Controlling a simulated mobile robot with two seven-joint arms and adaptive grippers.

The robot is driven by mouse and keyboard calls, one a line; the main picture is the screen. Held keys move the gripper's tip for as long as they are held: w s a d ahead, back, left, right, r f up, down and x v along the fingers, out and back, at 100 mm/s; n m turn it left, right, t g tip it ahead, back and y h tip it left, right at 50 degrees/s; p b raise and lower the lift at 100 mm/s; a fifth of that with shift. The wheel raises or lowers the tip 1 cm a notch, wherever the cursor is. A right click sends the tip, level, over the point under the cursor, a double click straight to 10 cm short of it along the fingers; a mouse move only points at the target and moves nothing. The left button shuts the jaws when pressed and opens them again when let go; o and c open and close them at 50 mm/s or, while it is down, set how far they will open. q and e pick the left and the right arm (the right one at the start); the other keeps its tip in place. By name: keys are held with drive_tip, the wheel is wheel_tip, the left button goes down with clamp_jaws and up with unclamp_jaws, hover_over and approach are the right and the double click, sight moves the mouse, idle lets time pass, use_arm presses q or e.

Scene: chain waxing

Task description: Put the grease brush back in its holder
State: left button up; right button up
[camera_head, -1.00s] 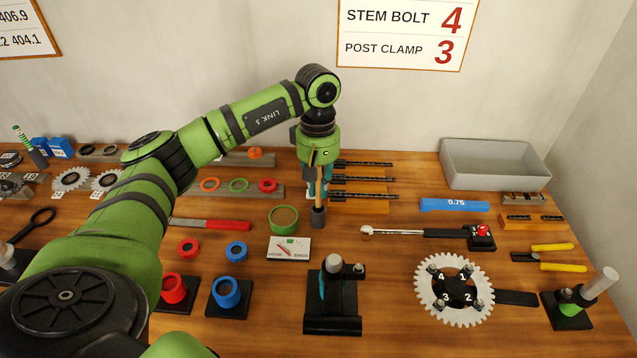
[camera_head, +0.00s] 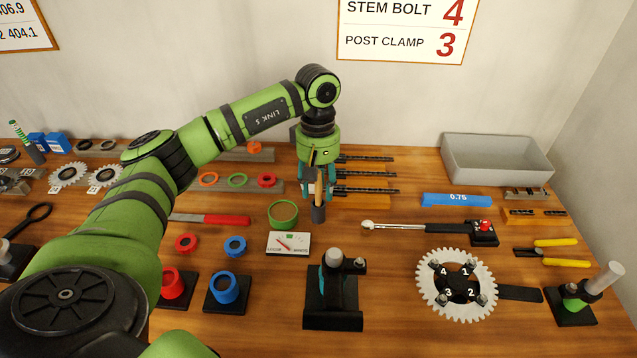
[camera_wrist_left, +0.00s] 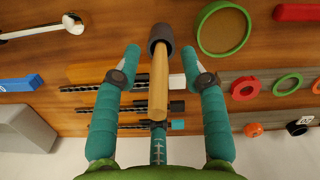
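The grease brush shows as a tan wooden handle (camera_head: 318,187), upright in a dark grey cup-shaped holder (camera_head: 318,213) on the table. In the left wrist view the handle (camera_wrist_left: 159,85) runs into the mouth of the holder (camera_wrist_left: 160,37). The bristle end is hidden inside the cup. My left gripper (camera_head: 317,194) points down over the brush. Its teal fingers (camera_wrist_left: 161,60) are spread, one on each side of the handle, with visible gaps to it. My right gripper is in neither view.
Dark bolts on wooden racks (camera_head: 362,201) are close behind and right. A torque wrench (camera_head: 420,231) lies to the right. A black stand (camera_head: 333,310) is in front.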

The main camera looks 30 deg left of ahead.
use_arm(q)
wheel_tip(320, 180, up, 12)
drive_tip(key=w, duration=0.1)
drive_tip(key=shift+a, duration=0.45)
idle(0.6)
